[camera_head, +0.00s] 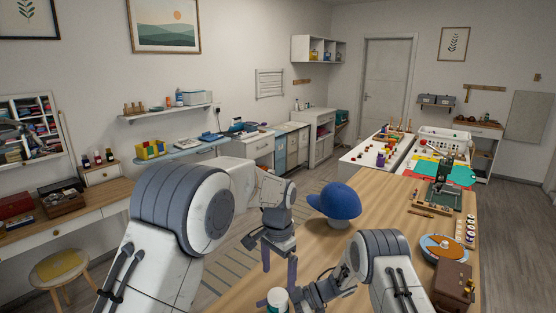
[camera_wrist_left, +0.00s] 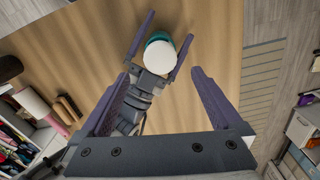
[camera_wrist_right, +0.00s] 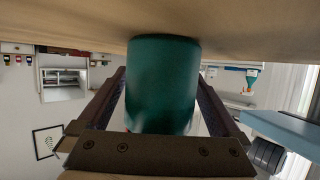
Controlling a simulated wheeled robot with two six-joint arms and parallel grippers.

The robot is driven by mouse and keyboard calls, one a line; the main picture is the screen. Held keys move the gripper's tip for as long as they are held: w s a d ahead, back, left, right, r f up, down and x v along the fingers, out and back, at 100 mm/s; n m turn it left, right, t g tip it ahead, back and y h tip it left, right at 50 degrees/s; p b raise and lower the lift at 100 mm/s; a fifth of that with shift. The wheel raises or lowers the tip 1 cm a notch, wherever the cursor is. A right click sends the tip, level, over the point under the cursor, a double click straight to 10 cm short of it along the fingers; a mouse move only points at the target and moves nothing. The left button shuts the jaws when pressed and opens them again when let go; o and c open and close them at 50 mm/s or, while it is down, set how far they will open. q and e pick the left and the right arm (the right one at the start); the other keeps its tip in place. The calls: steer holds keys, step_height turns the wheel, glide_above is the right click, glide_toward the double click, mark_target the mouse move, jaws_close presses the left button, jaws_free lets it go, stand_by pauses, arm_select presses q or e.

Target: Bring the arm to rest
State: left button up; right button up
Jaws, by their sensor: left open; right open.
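A teal jar with a white lid (camera_wrist_left: 158,57) is at the bottom of the head view (camera_head: 278,298), on or just above the wooden table (camera_head: 395,200); contact is unclear. My right gripper (camera_wrist_left: 171,26) is open, with its fingers on either side of the jar. In the right wrist view the jar's teal body (camera_wrist_right: 163,85) fills the space between the fingers. My left gripper (camera_head: 279,277) is open and empty, pointing down above the jar and my right gripper. My left arm is bent in front of the head camera.
A stool (camera_head: 64,268) and desk stand at left. Open floor lies left of the table.

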mark_target(278, 294)
arm_select(q)
step_height(278, 294, down, 7)
steer(key=shift+r, duration=0.2)
steer(key=n, duration=0.2)
steer(key=shift+r+n, duration=0.15)
steer(key=shift+n, duration=0.15)
step_height(278, 294, up, 12)
steer(key=n, duration=0.1)
steer(key=shift+n, duration=0.4)
